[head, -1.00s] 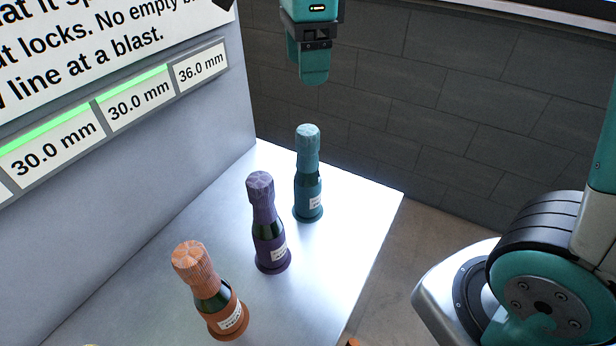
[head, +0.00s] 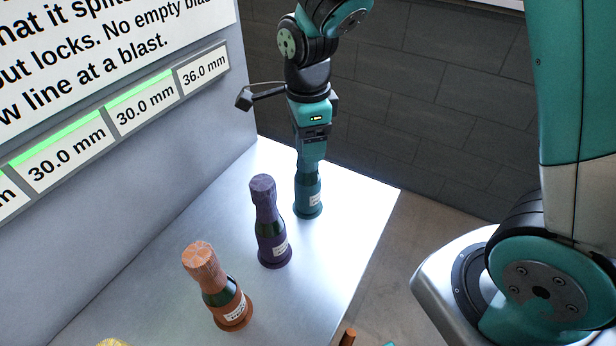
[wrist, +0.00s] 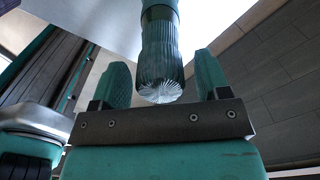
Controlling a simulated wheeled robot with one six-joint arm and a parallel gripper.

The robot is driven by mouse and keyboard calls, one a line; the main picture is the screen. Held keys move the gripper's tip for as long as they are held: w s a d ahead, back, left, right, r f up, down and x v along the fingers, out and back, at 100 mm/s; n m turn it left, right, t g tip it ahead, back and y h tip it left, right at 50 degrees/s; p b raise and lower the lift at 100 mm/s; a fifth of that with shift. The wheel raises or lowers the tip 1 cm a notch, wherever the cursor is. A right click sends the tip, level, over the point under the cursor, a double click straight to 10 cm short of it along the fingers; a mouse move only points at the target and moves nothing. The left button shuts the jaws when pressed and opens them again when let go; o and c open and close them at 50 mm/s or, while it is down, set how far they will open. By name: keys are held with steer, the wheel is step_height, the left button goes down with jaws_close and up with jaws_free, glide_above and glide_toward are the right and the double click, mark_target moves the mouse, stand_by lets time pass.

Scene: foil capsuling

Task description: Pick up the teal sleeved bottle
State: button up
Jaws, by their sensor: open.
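The teal sleeved bottle (head: 308,196) stands upright at the far end of the pale table. My gripper (head: 311,158) is directly above it and hides its foil-capped top in the head view. In the wrist view the bottle's ribbed teal foil top (wrist: 160,65) sits between my two open fingers (wrist: 158,82).
A purple sleeved bottle (head: 270,235) stands nearer, left of the teal one. An orange sleeved bottle (head: 220,290) stands nearer still. A wall panel with size labels (head: 147,108) borders the table's left side. The table (head: 350,225) is bare right of the bottles.

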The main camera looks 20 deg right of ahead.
jaws_close()
steer(key=shift+r, duration=0.15)
